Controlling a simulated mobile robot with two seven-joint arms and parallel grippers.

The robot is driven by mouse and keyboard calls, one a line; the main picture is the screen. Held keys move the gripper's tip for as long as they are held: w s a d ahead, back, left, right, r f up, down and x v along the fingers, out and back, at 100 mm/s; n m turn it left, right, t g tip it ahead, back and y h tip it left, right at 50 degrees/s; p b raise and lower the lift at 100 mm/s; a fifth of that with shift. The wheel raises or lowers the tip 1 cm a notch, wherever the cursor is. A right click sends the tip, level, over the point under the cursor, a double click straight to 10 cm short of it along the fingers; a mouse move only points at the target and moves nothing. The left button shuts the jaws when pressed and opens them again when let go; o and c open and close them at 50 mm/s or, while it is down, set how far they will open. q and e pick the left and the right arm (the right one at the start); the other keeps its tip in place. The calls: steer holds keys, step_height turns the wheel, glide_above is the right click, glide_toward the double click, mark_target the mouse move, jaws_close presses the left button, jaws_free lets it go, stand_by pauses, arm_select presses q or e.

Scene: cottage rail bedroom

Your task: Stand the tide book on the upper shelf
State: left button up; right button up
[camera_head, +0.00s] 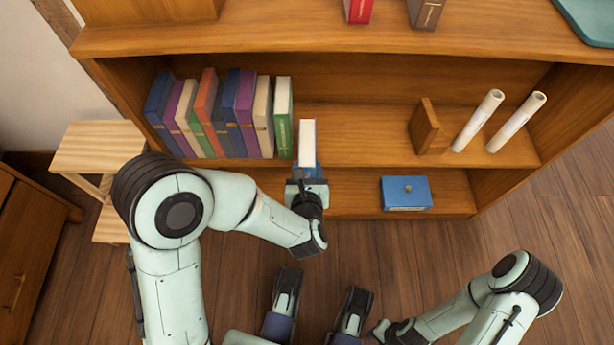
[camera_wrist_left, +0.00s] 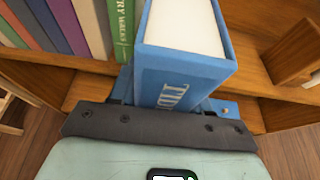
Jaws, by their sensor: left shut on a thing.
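The tide book (camera_head: 307,137) is blue with white page edges, and its lettered spine shows in the left wrist view (camera_wrist_left: 185,75). My left gripper (camera_head: 307,182) is shut on its spine end. The book is roughly upright at the shelf (camera_head: 365,145) that holds the book row, just right of the green end book (camera_head: 283,112), with a narrow gap. I cannot tell whether its bottom edge touches the board. My right gripper (camera_head: 319,300) is open and empty, low in the head view, away from the shelves.
A wooden bookend (camera_head: 424,127) and two white rolls (camera_head: 495,122) stand to the right on the same shelf. A blue box (camera_head: 406,193) sits on the shelf below. The board between book and bookend is clear. A stool (camera_head: 97,145) stands left.

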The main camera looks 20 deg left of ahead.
arm_select(q)
steer(key=w+a, duration=0.4)
steer(key=w, duration=0.3)
steer(key=shift+f, duration=0.35)
stand_by(0.6)
